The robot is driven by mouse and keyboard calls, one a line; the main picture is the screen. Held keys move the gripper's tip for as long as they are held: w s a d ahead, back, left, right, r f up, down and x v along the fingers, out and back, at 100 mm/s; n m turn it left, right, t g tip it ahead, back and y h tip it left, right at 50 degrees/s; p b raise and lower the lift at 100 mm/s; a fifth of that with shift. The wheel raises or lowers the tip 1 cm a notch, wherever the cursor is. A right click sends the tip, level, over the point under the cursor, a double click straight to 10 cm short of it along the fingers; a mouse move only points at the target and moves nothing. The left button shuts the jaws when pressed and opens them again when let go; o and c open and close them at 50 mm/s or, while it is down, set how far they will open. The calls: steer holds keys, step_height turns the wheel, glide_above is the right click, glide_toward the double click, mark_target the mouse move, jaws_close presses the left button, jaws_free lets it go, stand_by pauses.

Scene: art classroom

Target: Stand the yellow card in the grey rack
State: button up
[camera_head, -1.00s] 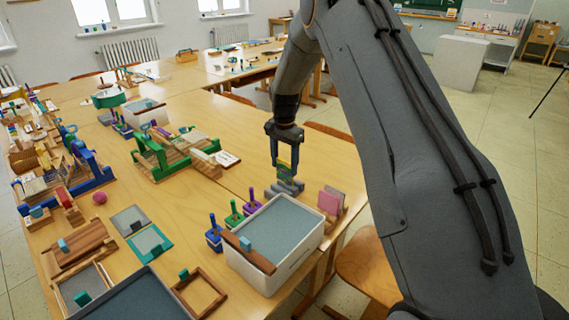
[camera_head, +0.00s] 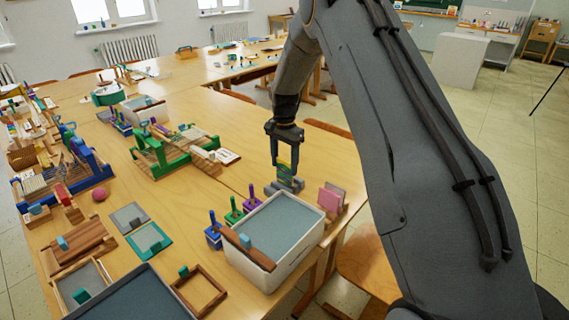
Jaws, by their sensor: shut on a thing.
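My gripper (camera_head: 284,150) points down over the right part of the long wooden table, its fingers around a small card. The yellow card (camera_head: 284,164) shows as a thin yellow patch between and just below the fingertips. The grey rack (camera_head: 286,187) stands on the table directly below, with a green and bluish card at its top. The held card is at or just above the rack; at this size I cannot tell whether its lower edge sits in a slot.
A white bin (camera_head: 276,245) with a grey-blue top stands in front of the rack. A pink card (camera_head: 328,200) stands in another holder to the right. Blue, green and purple handled tools stand left of the bin. A green loom (camera_head: 165,155) is farther left. Bare tabletop lies left of the rack.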

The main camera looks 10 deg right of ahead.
mark_target(284, 170)
steer(key=shift+f, duration=0.15)
steer(key=shift+f, duration=0.35)
steer(key=shift+f+b, duration=0.75)
steer(key=shift+f, duration=0.35)
stand_by(1.1)
steer(key=o, duration=1)
step_height(284, 170, up, 8)
steer(key=shift+f+b, duration=0.1)
steer(key=shift+b, duration=0.85)
